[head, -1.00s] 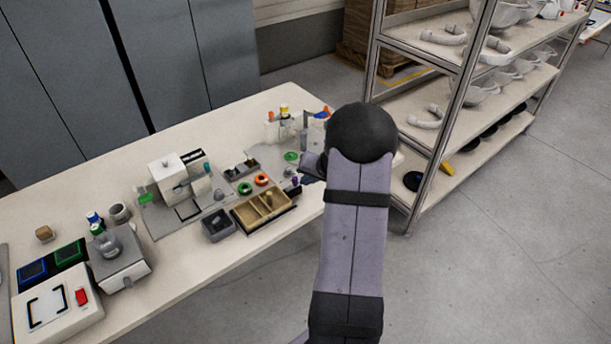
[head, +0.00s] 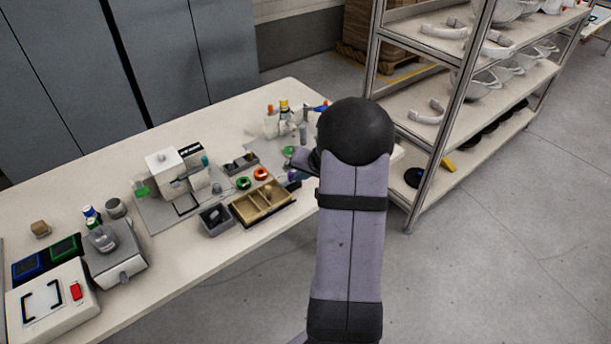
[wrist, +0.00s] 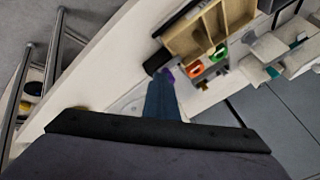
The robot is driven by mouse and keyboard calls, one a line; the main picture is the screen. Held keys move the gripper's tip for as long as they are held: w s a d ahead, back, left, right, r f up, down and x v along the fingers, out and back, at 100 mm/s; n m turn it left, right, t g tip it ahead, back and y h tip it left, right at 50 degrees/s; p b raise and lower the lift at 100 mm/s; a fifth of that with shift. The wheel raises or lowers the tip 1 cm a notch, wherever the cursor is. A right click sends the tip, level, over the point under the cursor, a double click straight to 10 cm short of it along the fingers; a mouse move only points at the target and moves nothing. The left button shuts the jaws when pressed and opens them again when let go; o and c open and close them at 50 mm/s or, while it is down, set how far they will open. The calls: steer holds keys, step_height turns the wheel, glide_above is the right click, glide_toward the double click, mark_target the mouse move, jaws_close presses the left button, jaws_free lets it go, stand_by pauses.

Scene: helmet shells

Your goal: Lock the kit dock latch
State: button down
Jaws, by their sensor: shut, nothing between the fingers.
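My gripper (wrist: 158,88) shows in the wrist view as a dark blue-grey finger shape, shut and empty, over the table's right end. Its tip appears close to a small purple item (wrist: 168,75); I cannot tell whether they touch. In the head view my arm's dark joint hides most of the gripper. I cannot pick out the kit dock latch for sure. A white box (head: 22,310) at the near left has black brackets and a red part (head: 75,291). A white and grey fixture (head: 165,165) stands mid-table on a grey plate.
A wooden divided tray (head: 240,210), a grey bin (head: 214,221) and green (head: 244,183) and orange (head: 261,173) rings lie left of my gripper. Bottles (head: 284,108) stand behind. A metal shelf rack (head: 440,150) stands right of the table.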

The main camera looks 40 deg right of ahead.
steer(key=shift+a+f, duration=0.1)
steer(key=s+d+b, duration=0.2)
steer(key=s, duration=0.1)
steer(key=shift+s+d+f+b, duration=0.15)
steer(key=shift+s+d+b, duration=0.15)
steer(key=shift+d, duration=0.1)
steer(key=v, duration=1)
steer(key=shift+w+r, duration=0.15)
steer(key=shift+r, duration=0.1)
steer(key=shift+a, duration=0.15)
